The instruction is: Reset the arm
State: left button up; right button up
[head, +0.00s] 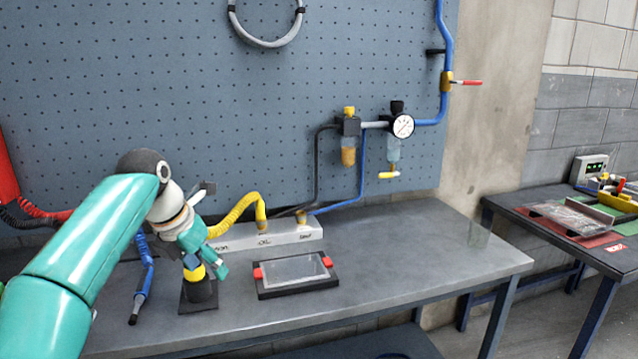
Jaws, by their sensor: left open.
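My left arm (95,250) is teal and reaches in from the left over the grey workbench (400,258). My left gripper (207,258) is at the end of it, pointing down and to the right. It is open, and I see nothing held in it. It overlaps the view of a black stand with a yellow band (198,290), and I cannot tell whether they touch. My right gripper is not in view.
A black-framed tray with red clips (296,285) lies on the bench. Behind it is a grey manifold (290,236) with a yellow coiled hose (238,212). A blue-hosed tool (140,290) lies left. The bench's right part is mostly clear. A second table (560,235) stands right.

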pick_arm(q)
jog(key=s+f+m+g+p, duration=0.15)
jog(key=s+f, duration=0.25)
jog(key=f, duration=0.7)
jog(key=s+d+f+m+g+h, duration=0.1)
jog(key=s+f+m+g, duration=0.2)
jog(key=f, duration=0.9)
jog(key=s+f+m+g+p, duration=0.15)
jog(key=s+f, duration=0.35)
jog(key=f, duration=0.6)
jog(key=s+d+f+m, duration=0.2)
jog(key=s+f+m, duration=0.2)
jog(key=s+m, duration=0.3)
jog(key=s+d+f+m+t, duration=0.1)
jog(key=s+d+f+m, duration=0.2)
jog(key=s+m, duration=0.4)
jog(key=s+d+f+m+t+h, duration=0.1)
jog(key=s+d+f+m, duration=0.1)
jog(key=s+f+m, duration=0.3)
jog(key=s+m, duration=0.1)
jog(key=m, duration=0.3)
jog(key=shift+s+d+m, duration=0.3)
jog(key=shift+s, duration=0.1)
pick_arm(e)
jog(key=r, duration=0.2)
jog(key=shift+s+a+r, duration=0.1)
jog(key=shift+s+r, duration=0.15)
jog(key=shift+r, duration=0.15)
